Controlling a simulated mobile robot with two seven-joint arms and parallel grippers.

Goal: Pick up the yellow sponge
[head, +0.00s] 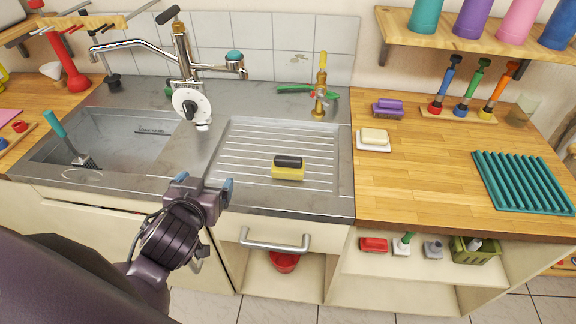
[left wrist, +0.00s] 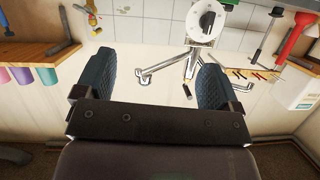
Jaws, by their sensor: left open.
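The yellow sponge (head: 288,172), with a dark top layer, lies on the ribbed metal drainboard (head: 318,150) right of the sink basin. My left gripper (head: 205,187) is open and empty in the head view, left of the sponge and apart from it, near the counter's front edge. The left wrist view shows its two blue pads (left wrist: 155,80) spread apart, with the wall and tap beyond and no sponge visible between them. My right gripper is not in view.
A tap (head: 180,60) with a white dial stands behind the sink basin (head: 110,140). A soap bar (head: 374,136), a purple brush (head: 388,107) and a teal ribbed mat (head: 522,182) lie on the wooden counter to the right. A drawer handle (head: 274,242) juts out below.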

